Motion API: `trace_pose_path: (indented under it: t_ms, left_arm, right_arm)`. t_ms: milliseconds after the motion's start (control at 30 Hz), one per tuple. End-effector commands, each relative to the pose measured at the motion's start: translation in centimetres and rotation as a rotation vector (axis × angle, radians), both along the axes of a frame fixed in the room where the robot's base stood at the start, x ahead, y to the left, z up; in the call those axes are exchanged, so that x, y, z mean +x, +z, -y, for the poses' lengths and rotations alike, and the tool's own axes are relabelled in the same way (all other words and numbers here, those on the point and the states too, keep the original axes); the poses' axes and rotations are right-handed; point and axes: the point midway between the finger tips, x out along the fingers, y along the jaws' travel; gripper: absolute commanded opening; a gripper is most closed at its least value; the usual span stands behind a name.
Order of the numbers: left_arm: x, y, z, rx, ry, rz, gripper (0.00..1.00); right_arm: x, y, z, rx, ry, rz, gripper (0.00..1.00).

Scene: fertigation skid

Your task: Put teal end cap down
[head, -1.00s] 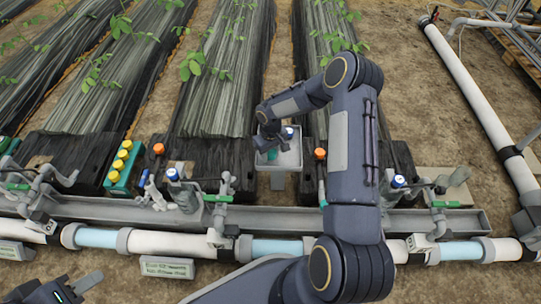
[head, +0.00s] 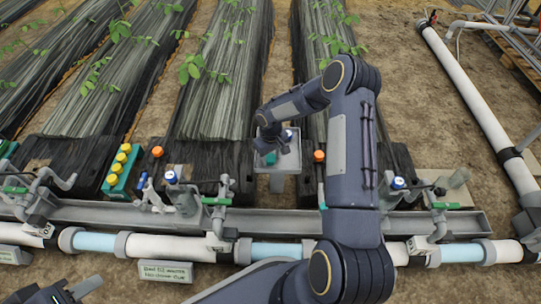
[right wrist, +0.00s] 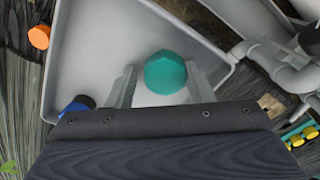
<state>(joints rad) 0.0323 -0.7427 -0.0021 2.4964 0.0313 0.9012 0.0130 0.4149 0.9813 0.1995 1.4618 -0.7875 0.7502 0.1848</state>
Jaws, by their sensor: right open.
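The teal end cap (head: 271,158) is in the grey tray (head: 290,163) at the ends of the planting beds. In the right wrist view the cap (right wrist: 165,73) shows as a faceted teal piece over the tray floor (right wrist: 95,50). My right gripper (right wrist: 162,84) is open, with one finger on each side of the cap and a gap visible on the left. The gripper (head: 268,145) reaches down into the tray in the head view. My left gripper (head: 75,292) is at the bottom left corner, partly cut off; its jaws are unclear.
A blue cap (right wrist: 78,104) is in the tray near the left finger. Orange caps (head: 157,152) (head: 319,156) stand on either side of the tray. A green block with yellow caps (head: 120,168) stands further left. Pipes and valves with blue tops (head: 171,177) run along the front rail.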

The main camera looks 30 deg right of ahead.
Motion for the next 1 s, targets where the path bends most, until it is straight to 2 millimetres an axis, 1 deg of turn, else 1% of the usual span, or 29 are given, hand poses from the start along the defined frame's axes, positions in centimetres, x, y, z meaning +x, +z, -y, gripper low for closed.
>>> trace_pose_path:
  t_ms: [33, 233, 367, 467, 567, 800, 900, 1000]
  left_arm:
    - [0.0, -0.2, 0.0, 0.000, 0.000, 0.000, 0.36]
    - [0.0, -0.2, 0.0, 0.000, 0.000, 0.000, 0.36]
    - [0.0, -0.2, 0.0, 0.000, 0.000, 0.000, 0.36]
    - [0.0, 0.4, 0.0, 0.000, 0.000, 0.000, 0.36]
    - [0.0, 1.5, 0.0, 0.000, 0.000, 0.000, 0.36]
    - [0.0, 4.0, 0.0, 0.000, 0.000, 0.000, 0.36]
    - [0.0, 4.9, 0.0, 0.000, 0.000, 0.000, 0.36]
    - [0.0, 5.5, 0.0, 0.000, 0.000, 0.000, 0.36]
  right_arm:
    - [-0.3, -0.7, -0.8, 0.015, 0.003, -0.008, 0.57]
    - [-0.3, -0.8, -1.0, 0.018, 0.003, -0.008, 0.57]
    - [-0.3, -0.7, -1.1, 0.020, 0.004, -0.008, 0.57]
    - [-0.3, 0.0, -1.2, 0.021, 0.004, -0.007, 0.57]
    - [-0.3, 1.5, -1.1, 0.019, 0.004, -0.006, 0.57]
    - [-0.2, 7.2, -0.8, 0.012, 0.004, -0.003, 0.57]
    - [-0.2, 9.3, -0.7, 0.011, 0.003, -0.004, 0.57]
    - [-0.2, 11.0, -0.6, 0.010, 0.003, -0.004, 0.57]
